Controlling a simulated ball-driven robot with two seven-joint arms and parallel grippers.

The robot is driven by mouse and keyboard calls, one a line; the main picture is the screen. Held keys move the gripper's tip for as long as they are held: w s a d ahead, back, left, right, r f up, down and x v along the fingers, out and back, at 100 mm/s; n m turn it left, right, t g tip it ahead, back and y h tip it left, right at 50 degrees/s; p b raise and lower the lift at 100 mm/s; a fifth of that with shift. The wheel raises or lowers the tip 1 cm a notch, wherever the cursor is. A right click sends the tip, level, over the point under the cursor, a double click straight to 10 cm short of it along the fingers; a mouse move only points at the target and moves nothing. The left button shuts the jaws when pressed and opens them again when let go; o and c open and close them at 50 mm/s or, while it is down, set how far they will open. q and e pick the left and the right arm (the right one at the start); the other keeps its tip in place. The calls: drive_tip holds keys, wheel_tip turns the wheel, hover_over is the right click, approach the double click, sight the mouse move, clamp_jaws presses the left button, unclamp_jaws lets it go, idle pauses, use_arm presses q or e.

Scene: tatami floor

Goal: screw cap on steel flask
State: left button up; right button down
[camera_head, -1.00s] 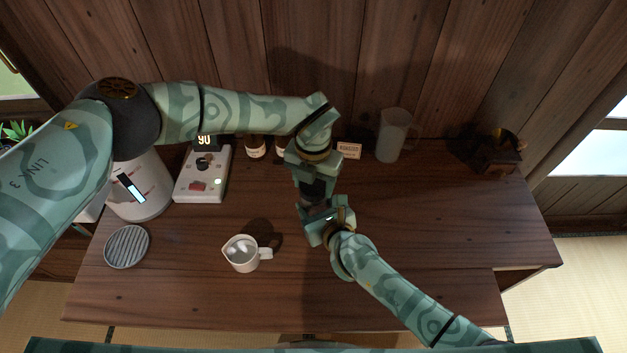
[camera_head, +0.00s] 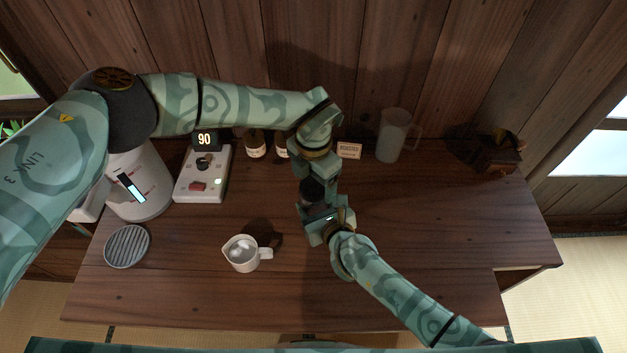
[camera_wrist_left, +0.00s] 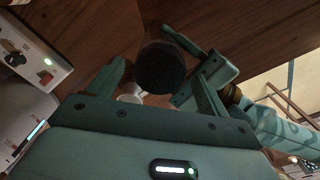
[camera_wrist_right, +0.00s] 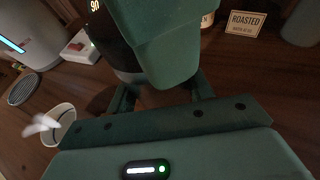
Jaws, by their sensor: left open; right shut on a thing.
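A dark round cap (camera_head: 313,189) sits at the top of the flask, between my two grippers. In the left wrist view the cap (camera_wrist_left: 161,66) lies between the spread fingers, seen from its flat end. My left gripper (camera_head: 318,178) is open over it, with space beside the cap. My right gripper (camera_head: 318,214) is shut on the flask below the cap. The flask is mostly hidden by the grippers; a pale metal edge (camera_wrist_right: 130,77) shows under the cap in the right wrist view. I cannot tell how tightly the cap sits.
A white pitcher (camera_head: 243,254) and a round slatted plate (camera_head: 127,247) stand left. A control box (camera_head: 203,175) and white canister (camera_head: 139,187) are further back. Small bottles (camera_head: 255,146), a sign (camera_head: 349,150), a translucent jug (camera_head: 391,136) and a grinder (camera_head: 500,154) line the back. The right tabletop is clear.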

use_arm(q)
drive_tip(key=shift+r, duration=1.8)
drive_tip(key=shift+c, duration=0.3)
wheel_tip(320, 180, up, 4)
drive_tip(key=n, duration=0.4)
drive_tip(key=shift+f+n, duration=0.25)
drive_tip(key=shift+n, duration=0.15)
drive_tip(key=shift+f, duration=0.15)
drive_tip(key=shift+f, duration=3.9)
drive_tip(key=c, duration=1)
